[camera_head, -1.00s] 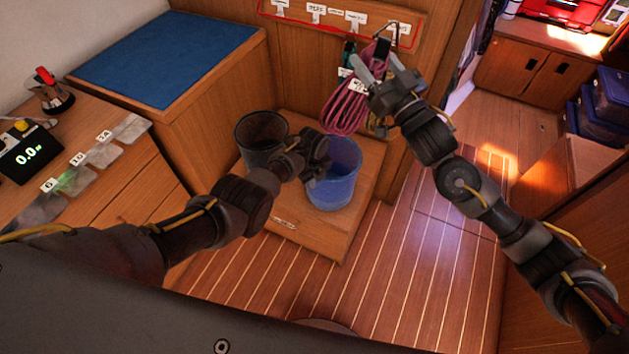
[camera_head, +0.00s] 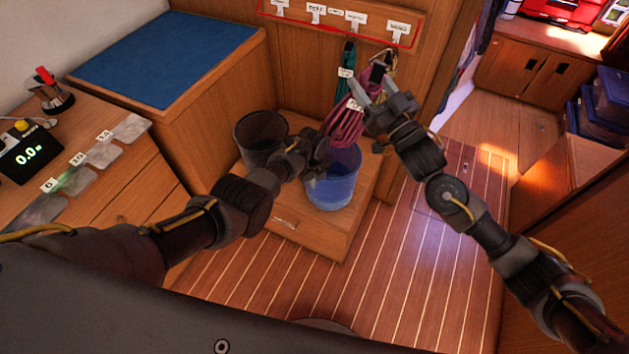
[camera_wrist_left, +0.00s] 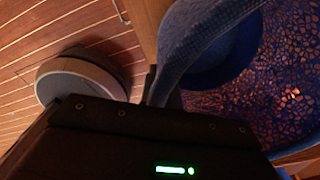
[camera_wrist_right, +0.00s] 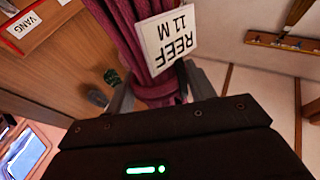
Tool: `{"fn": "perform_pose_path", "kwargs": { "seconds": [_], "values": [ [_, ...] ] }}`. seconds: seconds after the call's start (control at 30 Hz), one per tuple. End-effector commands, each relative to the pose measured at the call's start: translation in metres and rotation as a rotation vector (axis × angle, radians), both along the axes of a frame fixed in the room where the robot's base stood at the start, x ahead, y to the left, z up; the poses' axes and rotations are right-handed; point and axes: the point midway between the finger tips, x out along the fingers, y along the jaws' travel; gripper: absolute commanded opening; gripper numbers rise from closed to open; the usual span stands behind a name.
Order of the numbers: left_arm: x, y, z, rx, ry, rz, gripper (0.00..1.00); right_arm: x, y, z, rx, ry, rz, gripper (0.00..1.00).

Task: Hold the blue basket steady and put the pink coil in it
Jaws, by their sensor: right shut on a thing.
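The pink coil (camera_head: 345,124) hangs from my right gripper (camera_head: 371,92). In the right wrist view the fingers (camera_wrist_right: 160,92) are shut on its pink strands (camera_wrist_right: 124,28), beside a white "REEF 11 M" tag (camera_wrist_right: 165,40). The coil's lower end overlaps the far rim of the blue basket (camera_head: 335,190) in the head view; whether it is inside I cannot tell. The basket stands upright on a low wooden step. My left gripper (camera_head: 318,160) is at its rim. The left wrist view shows the blue rim (camera_wrist_left: 190,45) against the fingers, but their closure is unclear.
A dark bin (camera_head: 262,140) stands left of the basket on the wooden step (camera_head: 290,232). A teal coil (camera_head: 345,88) hangs from the labelled rail (camera_head: 335,17) behind. A blue-topped cabinet (camera_head: 165,55) is at the left. The plank floor at front right is clear.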

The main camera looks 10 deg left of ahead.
Motion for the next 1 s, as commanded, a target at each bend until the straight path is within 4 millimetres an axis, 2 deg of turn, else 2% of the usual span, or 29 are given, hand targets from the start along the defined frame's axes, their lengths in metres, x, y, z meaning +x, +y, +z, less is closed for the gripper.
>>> {"fn": "perform_pose_path", "kwargs": {
  "seconds": [1.0],
  "values": [
    [0.0, 0.0, 0.0, 0.001, 0.001, 0.0, 0.0, 0.0, 0.0, -0.066, 0.003, -0.003, 0.0, 0.0]
  ]
}}
